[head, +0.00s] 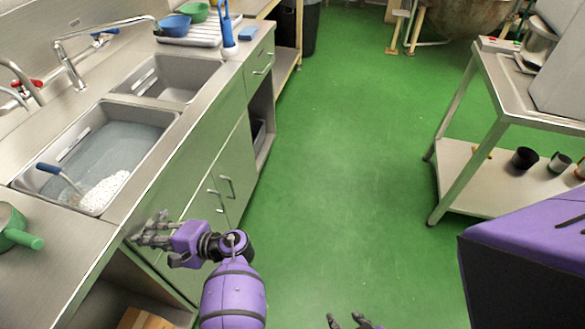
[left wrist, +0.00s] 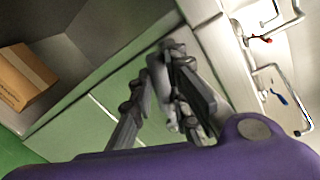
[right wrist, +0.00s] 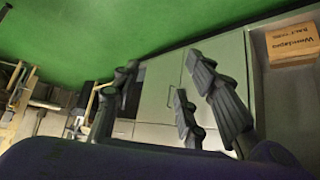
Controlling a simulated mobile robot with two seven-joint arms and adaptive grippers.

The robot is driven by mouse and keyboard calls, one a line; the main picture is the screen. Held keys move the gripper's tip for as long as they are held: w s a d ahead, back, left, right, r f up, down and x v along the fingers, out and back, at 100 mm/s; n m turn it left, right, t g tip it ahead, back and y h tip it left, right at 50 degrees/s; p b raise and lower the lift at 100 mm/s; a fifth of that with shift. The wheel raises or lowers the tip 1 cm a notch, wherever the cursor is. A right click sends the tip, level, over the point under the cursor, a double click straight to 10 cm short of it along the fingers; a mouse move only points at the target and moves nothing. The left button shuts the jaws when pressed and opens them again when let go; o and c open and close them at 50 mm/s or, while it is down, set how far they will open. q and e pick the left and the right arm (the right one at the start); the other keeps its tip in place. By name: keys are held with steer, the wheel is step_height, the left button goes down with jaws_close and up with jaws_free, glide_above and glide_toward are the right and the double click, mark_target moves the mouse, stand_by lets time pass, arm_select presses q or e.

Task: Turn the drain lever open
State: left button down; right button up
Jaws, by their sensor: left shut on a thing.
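My left gripper (head: 150,232) is at the front edge of the sink counter, just below the rim near the water-filled sink basin (head: 118,140). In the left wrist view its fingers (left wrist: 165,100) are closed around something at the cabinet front. This is likely the drain lever, but the fingers hide it and I cannot make out its angle. My right gripper (head: 347,322) shows only its fingertips at the bottom of the head view. In the right wrist view its fingers (right wrist: 165,100) are spread apart with nothing between them.
A green pan (head: 12,228) stands on the counter at the left. A cardboard box (left wrist: 25,77) sits on the open shelf below. The green floor (head: 330,170) is clear; a steel table (head: 480,180) stands right.

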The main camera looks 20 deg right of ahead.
arm_select(q)
steer(key=shift+w+r+m, duration=0.2)
steer(key=shift+r+m, duration=0.1)
steer(key=shift+r, duration=0.15)
steer(key=shift+d, duration=0.1)
